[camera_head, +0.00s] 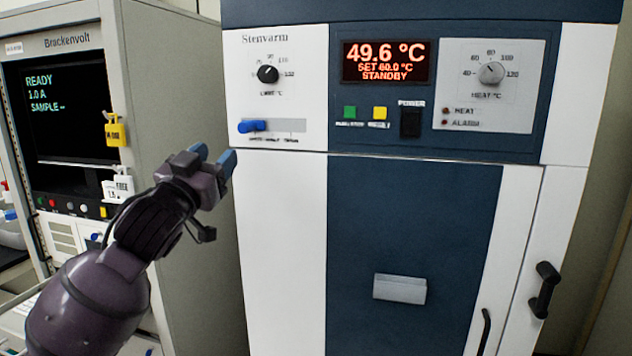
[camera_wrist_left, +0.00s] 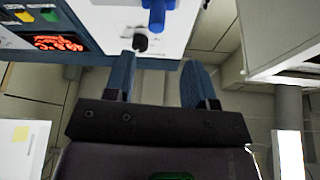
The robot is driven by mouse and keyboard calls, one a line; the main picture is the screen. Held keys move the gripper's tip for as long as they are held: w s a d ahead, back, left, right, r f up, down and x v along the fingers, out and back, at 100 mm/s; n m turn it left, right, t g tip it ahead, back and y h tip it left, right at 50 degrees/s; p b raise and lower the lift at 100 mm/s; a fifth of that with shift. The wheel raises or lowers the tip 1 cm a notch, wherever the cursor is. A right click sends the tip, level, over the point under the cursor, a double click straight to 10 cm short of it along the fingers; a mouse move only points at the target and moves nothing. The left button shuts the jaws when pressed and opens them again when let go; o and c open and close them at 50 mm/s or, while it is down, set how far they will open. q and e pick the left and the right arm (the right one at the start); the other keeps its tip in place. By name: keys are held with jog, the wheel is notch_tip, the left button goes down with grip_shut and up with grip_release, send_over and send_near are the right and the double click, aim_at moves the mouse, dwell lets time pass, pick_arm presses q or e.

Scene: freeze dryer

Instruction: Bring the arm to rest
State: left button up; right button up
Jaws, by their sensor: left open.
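My left gripper (camera_head: 213,156) is raised in front of the left side of the white and navy Stenvarm cabinet (camera_head: 285,240). It is just below and left of the blue slider (camera_head: 252,126) on the control panel. In the left wrist view the gripper (camera_wrist_left: 158,75) has its two blue fingers apart with nothing between them. The blue slider (camera_wrist_left: 157,12) appears beyond the fingertips there, near the black limit knob (camera_wrist_left: 141,41). I cannot tell the exact gap between fingers and slider. My right gripper is not in view.
The red display (camera_head: 386,63) reads 49.6 °C, set 60.0 °C, standby. A grey Brackenvolt unit (camera_head: 185,90) with a dark screen stands at left, close behind my arm. Black handles (camera_head: 545,289) stick out at lower right.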

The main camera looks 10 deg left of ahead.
pick_arm(q)
jog(key=s+d+f+m+g, duration=0.1)
jog(key=s+f+g, duration=0.1)
jog(key=f, duration=1.3)
jog(key=s+f+m+g, duration=0.1)
jog(key=f+m+g, duration=0.1)
jog(key=f, duration=1.4)
jog(key=s+d+f+n+g+y, duration=0.1)
jog(key=s+f+n+g, duration=0.4)
jog(key=s+f, duration=2)
jog(key=shift+f+g+y, duration=0.4)
jog(key=shift+g+y, duration=0.4)
jog(key=shift+g, duration=0.1)
jog(key=shift+s, duration=0.1)
